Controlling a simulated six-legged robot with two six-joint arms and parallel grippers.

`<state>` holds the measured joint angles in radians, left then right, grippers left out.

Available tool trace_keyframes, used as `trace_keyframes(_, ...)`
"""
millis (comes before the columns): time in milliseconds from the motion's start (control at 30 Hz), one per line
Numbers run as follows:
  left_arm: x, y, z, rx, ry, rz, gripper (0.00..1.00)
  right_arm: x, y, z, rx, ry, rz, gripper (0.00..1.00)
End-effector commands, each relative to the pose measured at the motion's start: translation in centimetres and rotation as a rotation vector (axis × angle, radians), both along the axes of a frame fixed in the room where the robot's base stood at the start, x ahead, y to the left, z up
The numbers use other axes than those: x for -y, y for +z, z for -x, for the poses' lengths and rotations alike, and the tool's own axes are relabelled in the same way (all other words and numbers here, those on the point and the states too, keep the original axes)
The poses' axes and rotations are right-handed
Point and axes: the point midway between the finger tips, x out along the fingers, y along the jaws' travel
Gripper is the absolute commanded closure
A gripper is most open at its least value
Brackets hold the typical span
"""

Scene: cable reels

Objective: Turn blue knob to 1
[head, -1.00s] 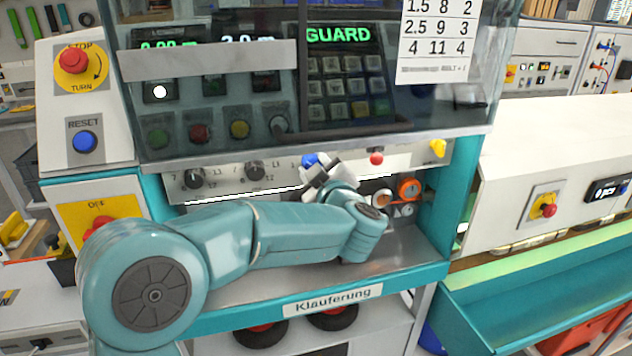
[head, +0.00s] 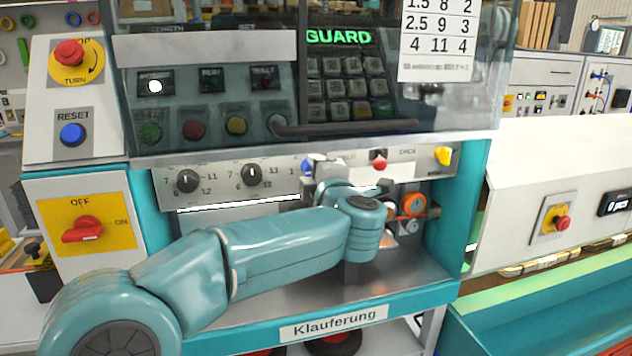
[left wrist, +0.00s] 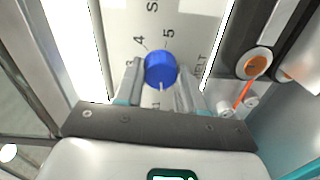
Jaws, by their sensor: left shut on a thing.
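The blue knob (left wrist: 161,68) is on the grey-white panel, with printed numbers 4 and 5 above it in the left wrist view. A small white mark on it points toward the bottom of that picture, near what looks like a 1. My left gripper (left wrist: 160,82) has its two fingers on either side of the knob, shut on it. In the head view a bit of the blue knob (head: 307,165) shows just left of my left gripper (head: 322,168), which hides the rest. My right gripper is in neither view.
Two black knobs (head: 187,181) sit left on the same panel. A red knob (head: 379,163), a yellow knob (head: 443,156) and an orange-rimmed part (head: 413,204) are to the right. A glass cover with a handle (head: 345,128) hangs above. The steel shelf below is clear.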

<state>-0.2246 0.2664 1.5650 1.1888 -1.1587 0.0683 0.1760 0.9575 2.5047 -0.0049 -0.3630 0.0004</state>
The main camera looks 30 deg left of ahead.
Motion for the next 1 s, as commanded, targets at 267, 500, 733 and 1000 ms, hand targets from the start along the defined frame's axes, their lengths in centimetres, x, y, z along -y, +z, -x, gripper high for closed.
trace_keyframes(267,0.03,-0.19,0.0,0.043,0.0,0.042,0.92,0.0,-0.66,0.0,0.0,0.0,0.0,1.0)
trace_keyframes(500,0.02,-0.15,0.0,0.049,0.001,0.048,0.92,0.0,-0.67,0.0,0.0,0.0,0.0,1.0)
trace_keyframes(733,0.02,-0.17,0.0,0.049,0.001,0.048,0.52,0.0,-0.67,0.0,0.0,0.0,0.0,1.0)
trace_keyframes(1000,0.0,-0.09,0.0,0.049,0.001,0.045,0.36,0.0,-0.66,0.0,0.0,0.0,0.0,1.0)
